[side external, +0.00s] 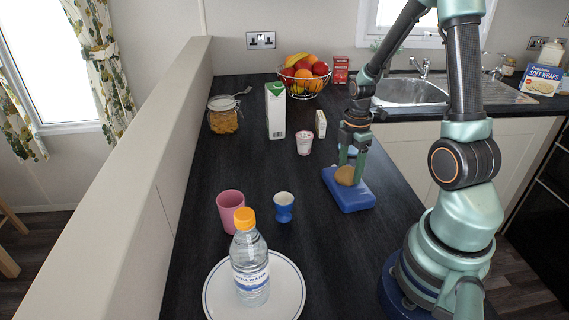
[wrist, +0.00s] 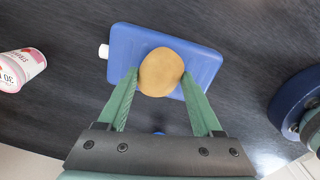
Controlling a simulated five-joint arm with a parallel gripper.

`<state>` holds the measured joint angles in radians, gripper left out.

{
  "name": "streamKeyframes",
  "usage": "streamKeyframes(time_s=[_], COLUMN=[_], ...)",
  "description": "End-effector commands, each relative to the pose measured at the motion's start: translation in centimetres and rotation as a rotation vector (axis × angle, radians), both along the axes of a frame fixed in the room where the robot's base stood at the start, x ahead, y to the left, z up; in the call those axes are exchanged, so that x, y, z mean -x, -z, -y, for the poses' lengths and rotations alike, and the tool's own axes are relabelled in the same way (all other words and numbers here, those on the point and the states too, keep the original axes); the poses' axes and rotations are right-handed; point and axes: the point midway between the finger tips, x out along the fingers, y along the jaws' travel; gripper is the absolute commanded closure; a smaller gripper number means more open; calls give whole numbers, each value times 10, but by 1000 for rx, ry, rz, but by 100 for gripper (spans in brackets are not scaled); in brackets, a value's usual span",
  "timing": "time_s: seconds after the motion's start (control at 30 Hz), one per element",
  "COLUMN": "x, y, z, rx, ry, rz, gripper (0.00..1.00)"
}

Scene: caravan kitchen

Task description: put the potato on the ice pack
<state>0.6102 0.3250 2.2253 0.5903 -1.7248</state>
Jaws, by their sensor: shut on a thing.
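The potato (wrist: 161,72) is tan and round, and sits between my gripper's two fingers in the wrist view. It also shows in the side view (side external: 345,176), partly covered by a finger. The ice pack (side external: 349,195) is a flat blue slab on the dark worktop. In the wrist view the ice pack (wrist: 205,64) lies right behind the potato. My gripper (side external: 351,172) points down over the ice pack and is shut on the potato. The potato is at or just above the pack's top; I cannot tell whether they touch.
A yoghurt pot (side external: 304,143), a milk carton (side external: 276,111) and a small box (side external: 320,124) stand behind the pack. A blue egg cup (side external: 284,207), a pink cup (side external: 231,211) and a water bottle (side external: 249,262) on a plate (side external: 290,292) stand front left. Worktop left of the pack is clear.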

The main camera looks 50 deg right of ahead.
Motion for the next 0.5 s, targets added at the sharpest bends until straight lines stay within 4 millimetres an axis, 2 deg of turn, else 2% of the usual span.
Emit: streamKeyframes(time_s=[0.1, 0.13, 0.2, 0.5], x=[0, 0, 0, 0], y=[3, 3, 3, 2], z=[0, 0, 0, 0], rx=[0, 0, 0, 0], ry=[0, 0, 0, 0], rz=[-1, -1, -1, 0], gripper=[95, 29, 3, 3])
